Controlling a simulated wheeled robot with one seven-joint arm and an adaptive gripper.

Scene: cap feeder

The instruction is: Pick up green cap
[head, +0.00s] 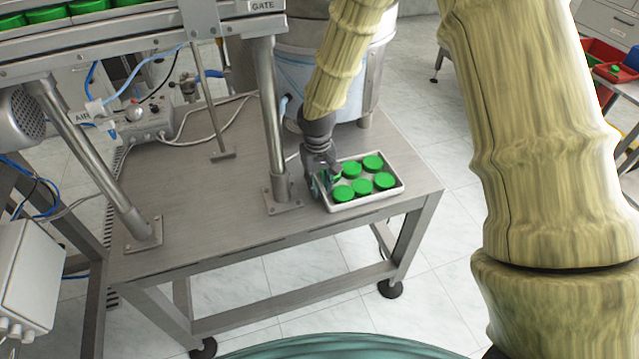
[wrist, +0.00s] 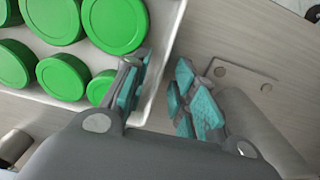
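Several round green caps (head: 363,186) lie in a shallow pale metal tray (head: 368,200) at the table's right end. My gripper (head: 323,178) is at the tray's left end, pointing down. In the wrist view, my gripper (wrist: 160,97) is open with teal finger pads and nothing between them. Its left finger is over the tray, in front of a green cap (wrist: 100,88) that it partly hides. Its right finger is outside the tray wall (wrist: 164,62), over the tabletop. Other green caps (wrist: 114,25) fill the tray beyond.
A metal post (head: 268,120) with a bolted foot stands just left of the tray. Its foot plate (wrist: 243,75) is close to my right finger. A large steel drum (head: 365,85) is behind. The tabletop (head: 200,215) further left is mostly clear.

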